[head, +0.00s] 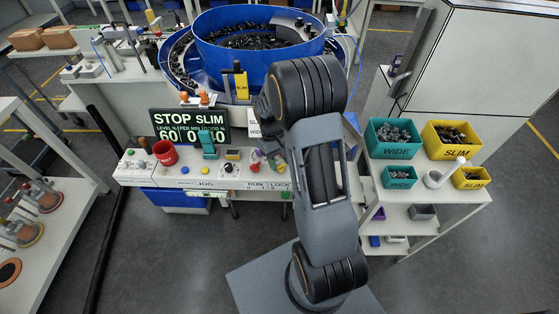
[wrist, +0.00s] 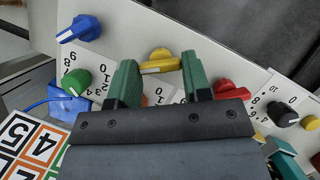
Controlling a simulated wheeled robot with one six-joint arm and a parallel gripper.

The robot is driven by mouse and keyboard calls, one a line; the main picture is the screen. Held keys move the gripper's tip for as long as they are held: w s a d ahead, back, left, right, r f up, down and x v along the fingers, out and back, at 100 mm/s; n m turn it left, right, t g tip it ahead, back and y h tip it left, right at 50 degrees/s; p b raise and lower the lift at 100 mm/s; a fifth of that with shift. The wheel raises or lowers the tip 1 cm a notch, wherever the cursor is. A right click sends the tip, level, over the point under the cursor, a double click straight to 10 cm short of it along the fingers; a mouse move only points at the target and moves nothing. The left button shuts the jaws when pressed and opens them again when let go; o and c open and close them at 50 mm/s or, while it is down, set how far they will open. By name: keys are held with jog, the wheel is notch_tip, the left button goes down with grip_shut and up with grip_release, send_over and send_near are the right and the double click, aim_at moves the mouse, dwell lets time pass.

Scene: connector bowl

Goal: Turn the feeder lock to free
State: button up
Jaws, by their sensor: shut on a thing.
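In the wrist view, my gripper (wrist: 158,66) has its two green fingers on either side of a yellow bar-shaped knob (wrist: 160,61) on the light control panel (wrist: 130,22). It is shut on this knob, whose bar lies roughly crosswise between the fingertips. A white dial plate is partly hidden behind the fingers. No name for the knob can be read in the wrist view, so I cannot tell from it that this is the feeder lock.
Near the fingers are a red knob (wrist: 231,89), a green knob (wrist: 75,80), a blue knob (wrist: 79,28) and a black knob (wrist: 283,112). A blue bowl (head: 225,52) stands behind the panel, beside a STOP SLIM display (head: 188,125). Teal and yellow bins stand at right.

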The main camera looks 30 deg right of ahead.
jog(key=shift+w+n+h, duration=0.15)
jog(key=shift+n+h, duration=0.25)
jog(key=shift+n, duration=0.7)
jog(key=o, duration=0.9)
jog(key=v, duration=1.3)
jog(key=shift+a+r+b, duration=0.15)
jog(key=shift+r+b, duration=0.25)
jog(key=shift+r, duration=0.05)
